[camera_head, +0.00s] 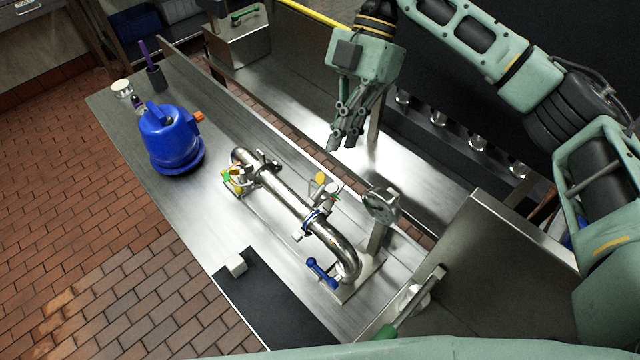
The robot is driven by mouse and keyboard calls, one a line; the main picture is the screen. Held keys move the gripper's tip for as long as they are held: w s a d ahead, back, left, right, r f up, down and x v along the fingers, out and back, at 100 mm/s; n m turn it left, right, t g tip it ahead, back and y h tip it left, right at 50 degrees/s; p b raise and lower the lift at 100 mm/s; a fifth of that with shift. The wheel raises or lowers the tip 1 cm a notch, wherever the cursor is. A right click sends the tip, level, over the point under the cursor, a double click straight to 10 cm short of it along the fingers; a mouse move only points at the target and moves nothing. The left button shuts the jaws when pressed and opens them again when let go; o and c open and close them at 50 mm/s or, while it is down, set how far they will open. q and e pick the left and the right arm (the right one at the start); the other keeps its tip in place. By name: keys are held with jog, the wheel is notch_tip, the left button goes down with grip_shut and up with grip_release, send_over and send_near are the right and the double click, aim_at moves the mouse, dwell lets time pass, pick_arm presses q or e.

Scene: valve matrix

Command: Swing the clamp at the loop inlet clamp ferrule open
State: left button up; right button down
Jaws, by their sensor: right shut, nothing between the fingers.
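A polished steel pipe loop (290,198) lies along the metal bench, with bent ends. A blue band or gasket (312,218) sits on the pipe near a clamp with small protruding metal parts (326,194). Another clamp-like fitting (266,163) sits near the far end. I cannot tell which of these is the inlet clamp ferrule, nor whether either clamp is open. My right gripper (343,139) hangs above and behind the pipe, shut and empty, clear of the fittings. My left gripper is not in view.
A blue pump-like vessel (170,139) stands on the bench (207,203) at left. A blue-handled valve (321,272) is at the pipe's near end. A black mat (273,308) holds a small white block (236,265). A steel panel (486,262) stands at right.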

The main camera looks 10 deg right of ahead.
jog(key=s+a+r+t+h+b, duration=0.1)
jog(key=s+a+r+t+h, duration=0.25)
jog(key=s+a, duration=0.3)
pick_arm(q)
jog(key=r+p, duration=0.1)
jog(key=p, duration=0.2)
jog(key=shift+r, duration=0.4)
pick_arm(e)
notch_tip(320, 180, down, 10)
jog(key=s+t, duration=0.1)
jog(key=shift+s+m, duration=0.15)
jog(key=shift+m, duration=0.15)
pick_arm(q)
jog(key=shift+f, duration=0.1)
pick_arm(e)
jog(key=shift+d+y, duration=0.2)
jog(key=shift+y, duration=0.15)
